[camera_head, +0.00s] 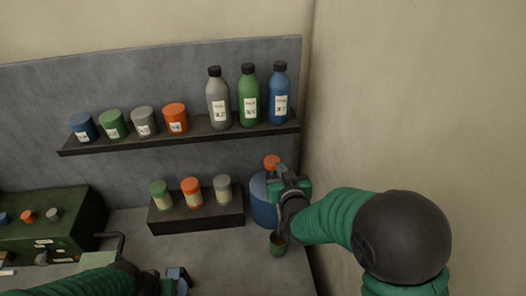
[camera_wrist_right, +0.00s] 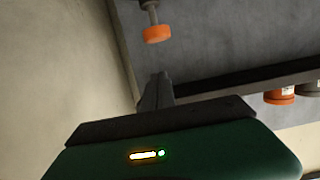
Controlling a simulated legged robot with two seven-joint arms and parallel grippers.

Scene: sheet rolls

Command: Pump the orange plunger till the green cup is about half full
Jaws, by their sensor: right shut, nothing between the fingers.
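The orange plunger (camera_head: 272,161) tops a blue container (camera_head: 262,203) at the right end of the counter. It also shows in the right wrist view (camera_wrist_right: 158,34), raised on a grey stem. My right gripper (camera_head: 279,171) is shut and empty, close beside the plunger; contact cannot be made out in the head view, and a gap shows in the wrist view. My left gripper (camera_head: 178,277) is low at the bottom edge, its jaws unclear.
A shelf (camera_head: 190,140) holds several jars and three bottles. A dark block (camera_head: 196,218) with three small jars stands left of the container. A dark green box (camera_head: 45,225) with knobs is at the left. The wall closes off the right side.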

